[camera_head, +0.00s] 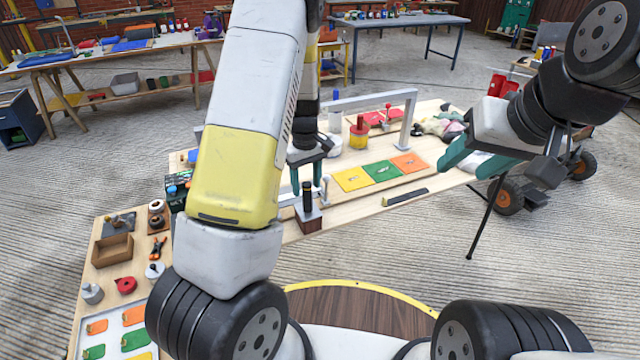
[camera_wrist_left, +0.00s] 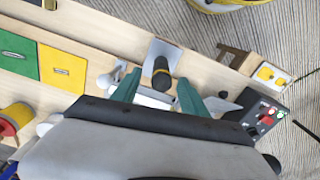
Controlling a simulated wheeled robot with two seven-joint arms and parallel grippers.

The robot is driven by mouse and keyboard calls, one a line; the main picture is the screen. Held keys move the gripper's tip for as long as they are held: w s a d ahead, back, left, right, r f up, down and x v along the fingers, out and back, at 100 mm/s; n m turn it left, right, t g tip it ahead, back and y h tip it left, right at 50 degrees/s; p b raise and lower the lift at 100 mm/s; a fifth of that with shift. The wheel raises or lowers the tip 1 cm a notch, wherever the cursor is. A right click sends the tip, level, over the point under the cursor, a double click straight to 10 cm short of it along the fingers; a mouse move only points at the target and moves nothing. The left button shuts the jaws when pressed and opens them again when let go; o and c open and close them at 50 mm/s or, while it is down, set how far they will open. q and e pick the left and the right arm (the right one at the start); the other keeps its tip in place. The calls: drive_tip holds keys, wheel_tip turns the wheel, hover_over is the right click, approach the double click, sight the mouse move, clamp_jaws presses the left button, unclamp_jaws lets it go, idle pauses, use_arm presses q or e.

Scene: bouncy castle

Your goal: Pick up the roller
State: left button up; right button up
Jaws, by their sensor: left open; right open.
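The roller (camera_head: 307,196) appears to be the piece with an upright black handle, standing in a small brown block on the workbench. In the left wrist view its black handle (camera_wrist_left: 162,72) has a yellow band, and white parts show close by. My left gripper (camera_head: 306,178) points down just above and behind the handle, its teal fingers spread. In the wrist view the open left fingers (camera_wrist_left: 158,92) stand either side of the handle's near end. I cannot tell whether they touch it. My right gripper (camera_head: 470,155) is open and empty above the bench's right end.
Yellow, green and orange panels (camera_head: 382,173) lie on the bench right of the roller. A white arch frame (camera_head: 368,100) and a red-yellow spool (camera_head: 358,134) stand behind. A black control box (camera_wrist_left: 262,118) is near the left gripper. Small tools lie on the left bench (camera_head: 105,285).

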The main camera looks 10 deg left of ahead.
sight(308, 201)
use_arm(q)
drive_tip(key=f, duration=0.6)
drive_tip(key=shift+s+d+f, duration=0.15)
drive_tip(key=shift+s+f, duration=0.15)
clamp_jaws()
